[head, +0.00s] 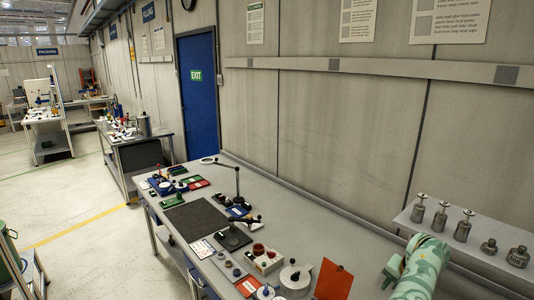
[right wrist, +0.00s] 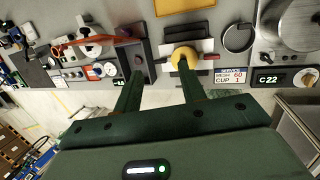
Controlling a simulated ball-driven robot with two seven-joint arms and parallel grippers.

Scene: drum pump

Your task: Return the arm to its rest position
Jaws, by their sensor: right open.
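My right gripper (right wrist: 158,70) shows in the right wrist view with its two dark green fingers spread apart and nothing held between them. It is above a bench crowded with small devices. The right fingertip overlaps a yellow round knob (right wrist: 184,57) in the picture; I cannot tell whether they touch. The left fingertip lies near a dark block with a purple button (right wrist: 137,60). In the head view, a green patterned link of my arm (head: 418,268) rises at the lower right; no gripper shows there. My left gripper is in neither view.
The long grey bench (head: 330,225) runs along the wall, with a dark mat (head: 197,219), a clamp stand (head: 233,237) and an orange board (head: 333,281). A shelf (head: 450,240) at right holds several metal weights. The floor (head: 60,200) at left is open.

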